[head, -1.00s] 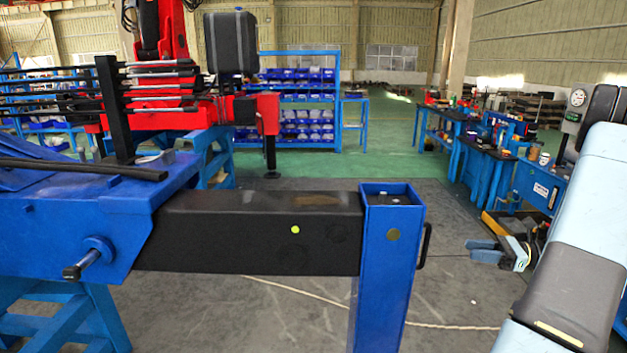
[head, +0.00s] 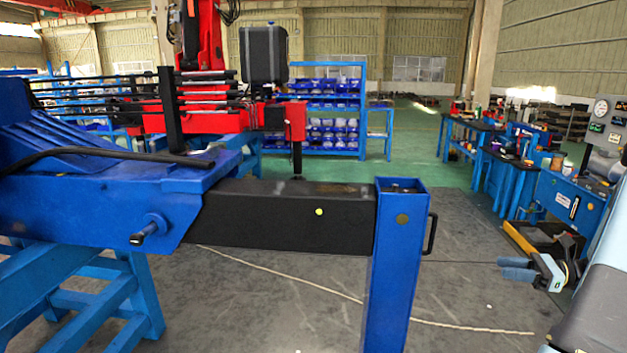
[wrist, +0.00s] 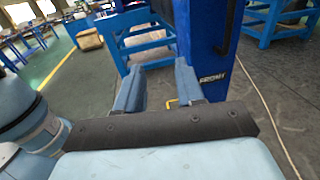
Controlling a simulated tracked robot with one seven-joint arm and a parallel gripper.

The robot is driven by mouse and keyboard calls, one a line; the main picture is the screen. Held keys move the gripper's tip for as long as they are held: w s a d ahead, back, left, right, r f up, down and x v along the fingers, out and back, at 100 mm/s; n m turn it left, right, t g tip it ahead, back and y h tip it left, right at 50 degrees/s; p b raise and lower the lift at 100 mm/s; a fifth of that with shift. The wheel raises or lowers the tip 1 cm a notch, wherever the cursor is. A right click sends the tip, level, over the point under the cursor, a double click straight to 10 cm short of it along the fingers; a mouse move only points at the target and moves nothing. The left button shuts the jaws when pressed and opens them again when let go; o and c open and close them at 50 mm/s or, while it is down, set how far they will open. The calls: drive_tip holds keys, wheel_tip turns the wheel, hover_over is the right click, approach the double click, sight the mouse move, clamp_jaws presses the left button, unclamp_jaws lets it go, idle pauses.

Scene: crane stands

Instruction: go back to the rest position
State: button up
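My gripper (head: 507,268) is at the lower right of the head view, in front of the grey floor and to the right of the blue post. In the wrist view its two blue fingers (wrist: 158,88) stand apart with nothing between them, so it is open and empty. My pale blue arm is at the right edge of the head view, partly cut off. The blue upright post (head: 397,265) ends a black beam (head: 285,218) with a yellow-green dot. A black handle (head: 431,234) is on the post's right side, apart from the gripper.
A blue stand (head: 110,300) bears the crane's blue frame (head: 90,195) at left. Blue workbenches (head: 505,180) and a yellow-edged tray (head: 535,235) are at right. A blue rack (head: 325,120) stands behind. A thin rope (head: 450,325) crosses otherwise open floor.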

drive_tip(key=s+a+r+n+g+h, duration=0.35)
drive_tip(key=a+r+n, duration=0.2)
drive_tip(key=a, duration=0.45)
drive_tip(key=s+a+r+n+g+h, duration=0.25)
drive_tip(key=a+r+n+h, duration=0.25)
drive_tip(key=a+r, duration=0.3)
drive_tip(key=s+a+r+n+t+h, duration=0.3)
drive_tip(key=s+a+r+n+h, duration=0.1)
drive_tip(key=s, duration=0.3)
drive_tip(key=s+a+r+n+t+h, duration=0.3)
drive_tip(key=s+a+n+h, duration=0.1)
drive_tip(key=s+a+n, duration=0.1)
drive_tip(key=shift+s+r+n, duration=0.35)
drive_tip(key=shift+s+n, duration=0.5)
drive_tip(key=shift+h, duration=0.25)
